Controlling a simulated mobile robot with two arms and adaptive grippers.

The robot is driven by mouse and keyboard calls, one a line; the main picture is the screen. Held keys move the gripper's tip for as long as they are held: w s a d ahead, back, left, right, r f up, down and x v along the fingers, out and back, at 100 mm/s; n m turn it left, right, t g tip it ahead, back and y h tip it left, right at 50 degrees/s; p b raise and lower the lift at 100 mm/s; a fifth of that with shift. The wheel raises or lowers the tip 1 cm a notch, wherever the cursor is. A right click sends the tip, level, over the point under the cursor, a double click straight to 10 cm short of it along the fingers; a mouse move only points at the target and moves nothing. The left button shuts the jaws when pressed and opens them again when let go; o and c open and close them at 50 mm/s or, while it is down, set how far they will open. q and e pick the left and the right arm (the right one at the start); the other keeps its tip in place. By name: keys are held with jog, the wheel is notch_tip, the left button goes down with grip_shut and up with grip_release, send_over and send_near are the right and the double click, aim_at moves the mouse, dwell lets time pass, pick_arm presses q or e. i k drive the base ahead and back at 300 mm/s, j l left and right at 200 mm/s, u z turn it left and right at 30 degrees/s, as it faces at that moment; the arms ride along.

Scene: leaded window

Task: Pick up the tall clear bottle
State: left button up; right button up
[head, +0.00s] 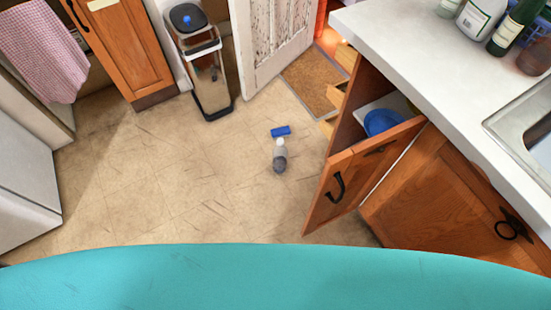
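A small translucent grey bottle (280,157) with a white top is on the floor near the middle of the head view. Whether it is the tall clear bottle is hard to tell, and so is whether it stands or lies. More bottles stand on the counter at the top right: a white one (478,18) with a green label, a dark green one (508,32) and a brown one (536,56). A pale one (449,7) beside them is cut off by the top edge. Neither of my grippers is in view.
A blue block-like item (281,131) lies just beyond the floor bottle. An open cabinet door (352,178) juts over the floor at right, below the counter (400,40). A bin (203,70) stands at the back.

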aim_at(280, 153)
jog(key=i+j+z, duration=0.1)
jog(key=j, duration=0.25)
jog(key=i+j+z, duration=0.25)
jog(key=i+j, duration=0.15)
jog(key=j, duration=0.35)
jog(key=i+j+z, duration=0.1)
jog(key=j, duration=0.3)
jog(key=i+j+z, duration=0.15)
jog(key=j, duration=0.25)
